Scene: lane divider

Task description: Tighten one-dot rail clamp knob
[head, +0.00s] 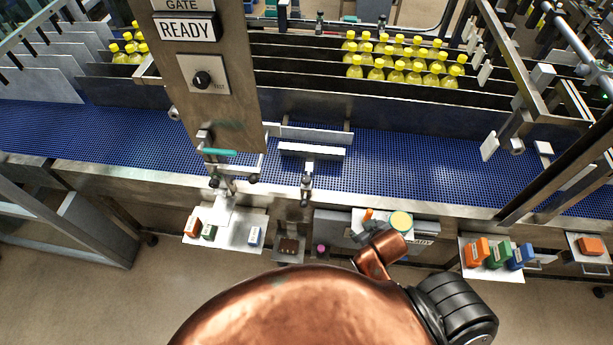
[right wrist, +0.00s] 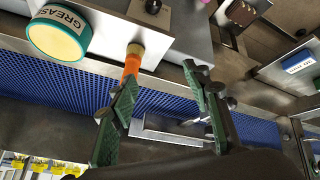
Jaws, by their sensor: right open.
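A rail clamp (head: 307,182) with a dark knob stands at the near edge of the conveyor, below a short white rail plate (head: 312,150). More dark knobs show on a bracket (head: 228,182) to its left. Dot marks are too small to read. My right gripper (head: 369,231) is small and partly hidden behind my copper arm in the head view, close to the orange handle and the grease tin. In the right wrist view its green fingers (right wrist: 162,75) are spread with nothing between them; an orange handle (right wrist: 131,66) appears beside the left fingertip. My left gripper is out of view.
The grease tin (head: 400,221) stands on a tray right of the clamps. A left tray (head: 228,240) holds small coloured blocks; a right tray (head: 487,274) holds orange, green and blue blocks. A READY panel (head: 215,75) rises over the blue belt (head: 410,165). Yellow bottles stand behind.

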